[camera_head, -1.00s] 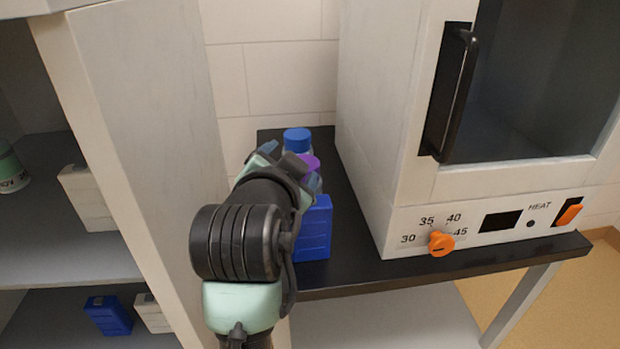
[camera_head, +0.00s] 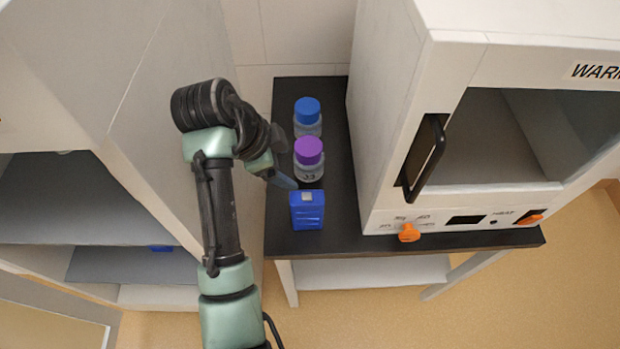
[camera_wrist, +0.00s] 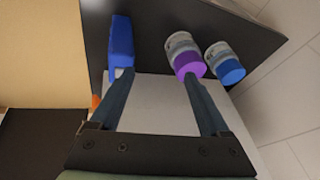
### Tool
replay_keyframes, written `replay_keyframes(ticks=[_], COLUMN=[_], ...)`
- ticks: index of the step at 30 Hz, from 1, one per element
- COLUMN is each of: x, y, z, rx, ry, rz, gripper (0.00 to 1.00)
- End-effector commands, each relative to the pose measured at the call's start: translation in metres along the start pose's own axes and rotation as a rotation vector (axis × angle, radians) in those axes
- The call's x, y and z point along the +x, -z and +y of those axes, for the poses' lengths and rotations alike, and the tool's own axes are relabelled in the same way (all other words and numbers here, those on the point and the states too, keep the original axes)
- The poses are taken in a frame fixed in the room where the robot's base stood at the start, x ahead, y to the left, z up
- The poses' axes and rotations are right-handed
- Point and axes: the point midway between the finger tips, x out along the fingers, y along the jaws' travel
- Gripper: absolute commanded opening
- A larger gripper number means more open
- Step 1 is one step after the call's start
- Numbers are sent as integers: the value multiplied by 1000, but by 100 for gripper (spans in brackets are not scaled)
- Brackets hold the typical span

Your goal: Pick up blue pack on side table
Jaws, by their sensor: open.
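The blue pack (camera_head: 307,216) stands upright on the dark side table (camera_head: 292,243), near its front left part. In the wrist view the blue pack (camera_wrist: 121,42) is at the left finger's tip, not between the fingers. My gripper (camera_head: 281,162) reaches in from the left, low over the table beside the pack and the purple-capped bottle. In the wrist view my gripper (camera_wrist: 158,76) is open with nothing held between its fingers. Whether the left finger touches the pack, I cannot tell.
A purple-capped bottle (camera_head: 309,157) stands just behind the pack, near my right fingertip in the wrist view. A blue-capped bottle (camera_head: 307,117) stands farther back. A white warmer (camera_head: 385,165) takes up the table's right. A grey-white shelf unit (camera_head: 165,150) is at left.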

Motion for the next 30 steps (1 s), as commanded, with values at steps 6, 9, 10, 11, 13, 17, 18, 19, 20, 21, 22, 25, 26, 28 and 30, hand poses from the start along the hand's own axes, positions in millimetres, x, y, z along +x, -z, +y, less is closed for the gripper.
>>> replay_keyframes(ticks=[6,9,10,11,13,17,18,19,20,21,22,25,26,28,30], x=[-32,-36,-36,-36,-31,-10,-3,-1,3,10,15,29,32,37,40], y=[-6,-8,-9,-9,-10,-11,-11,-10,-9,-9,-9,-9,-9,-9,-9], z=[31,40,41,43,46,53,55,56,57,59,61,64,65,66,67], rx=[89,112,116,120,126,128,128,126,125,124,124,125,125,125,125], ry=[-214,-265,-273,-280,-291,-294,-293,-294,-296,-295,-295,-292,-292,-291,-290], rz=[19,30,32,34,38,40,39,39,39,39,39,37,37,37,37], gripper=[80,80,80,80,80,80,80,80,80,80,80,80,80,80,80])
